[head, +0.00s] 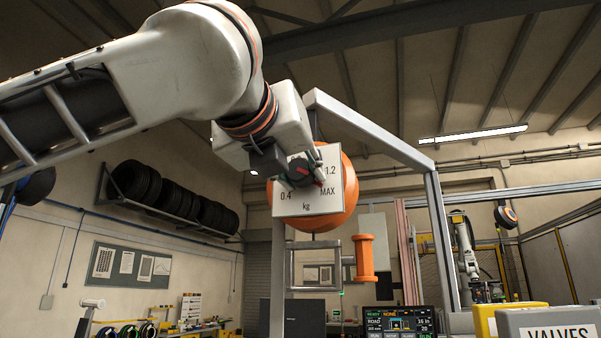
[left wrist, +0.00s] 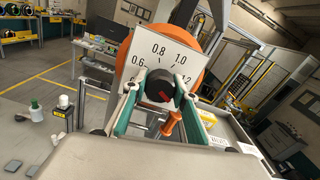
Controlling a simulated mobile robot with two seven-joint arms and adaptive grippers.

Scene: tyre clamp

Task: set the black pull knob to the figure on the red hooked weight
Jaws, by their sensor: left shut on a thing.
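The black pull knob (left wrist: 160,86) sits on a white dial plate (left wrist: 184,51) and has a red mark on its face. Exactly which figure the mark faces is unclear. The wrist view shows 0.6, 0.8 and 1.0. In the head view the plate (head: 325,202) shows 0.4, 1.2, MAX and kg, while my gripper covers its top left. My left gripper (head: 300,172) is shut on the knob; its green fingers (left wrist: 157,88) stand on either side of it in the wrist view. I cannot make out the red hooked weight. My right gripper is not in view.
An orange disc (head: 347,165) is behind the plate, and an orange handle (head: 365,258) is below it. A grey frame post (head: 437,240) stands to the right. A VALVES box (head: 548,326) and a screen (head: 398,321) are at the lower right.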

